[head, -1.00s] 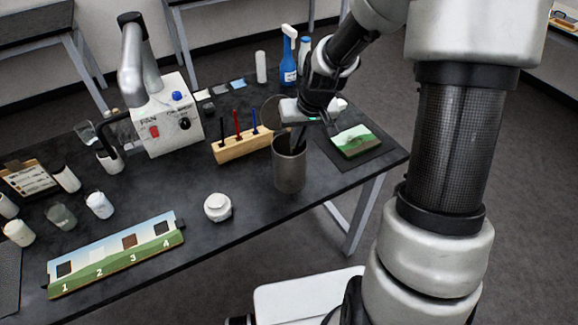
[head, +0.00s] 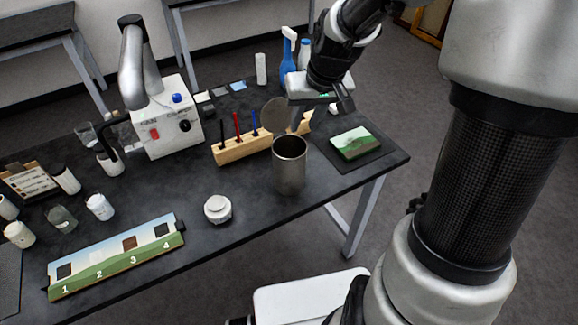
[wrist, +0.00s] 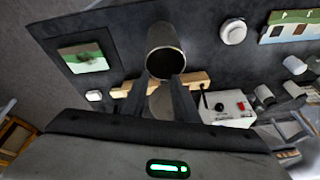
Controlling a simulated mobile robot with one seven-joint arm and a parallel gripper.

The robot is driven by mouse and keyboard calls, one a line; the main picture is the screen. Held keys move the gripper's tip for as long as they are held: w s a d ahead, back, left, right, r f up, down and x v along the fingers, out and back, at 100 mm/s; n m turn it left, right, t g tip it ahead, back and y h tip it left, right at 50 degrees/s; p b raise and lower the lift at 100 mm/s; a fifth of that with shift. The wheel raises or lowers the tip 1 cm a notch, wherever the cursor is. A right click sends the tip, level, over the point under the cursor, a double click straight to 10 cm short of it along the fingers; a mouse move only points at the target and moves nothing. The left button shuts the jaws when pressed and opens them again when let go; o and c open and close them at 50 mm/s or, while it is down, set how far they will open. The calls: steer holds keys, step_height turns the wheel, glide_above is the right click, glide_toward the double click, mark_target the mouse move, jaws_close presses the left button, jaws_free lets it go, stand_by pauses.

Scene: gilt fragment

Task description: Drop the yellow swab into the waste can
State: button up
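The waste can (head: 289,172) is a grey metal cylinder, open at the top, upright near the table's front edge. It also shows in the wrist view (wrist: 164,38), with its dark mouth just beyond the fingertips. My gripper (head: 321,110) is above and behind the can, to its upper right in the head view. In the wrist view, my gripper (wrist: 158,88) has its two dark fingers apart with nothing seen held between them. I see no yellow swab in either view; the can's inside is too dark to tell its contents.
A wooden rack (head: 243,149) with black, red and blue sticks stands behind the can; a grey disc (head: 276,112) is beside it. A green painted fragment (head: 354,143) lies on a dark mat to the right. A white jar (head: 218,208) and numbered strip (head: 118,256) are left.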

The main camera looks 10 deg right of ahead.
steer(key=a+v, duration=0.1)
steer(key=v, duration=0.7)
steer(key=shift+d+r, duration=0.2)
steer(key=shift+d, duration=0.2)
steer(key=s+a+r+t, duration=0.1)
steer(key=s+r, duration=0.1)
steer(key=s, duration=0.7)
steer(key=s+a+r+h, duration=0.1)
steer(key=s+r, duration=0.1)
steer(key=s, duration=0.7)
steer(key=shift+s+r+t, duration=0.2)
steer(key=shift+s+t, duration=0.15)
steer(key=shift+t, duration=0.05)
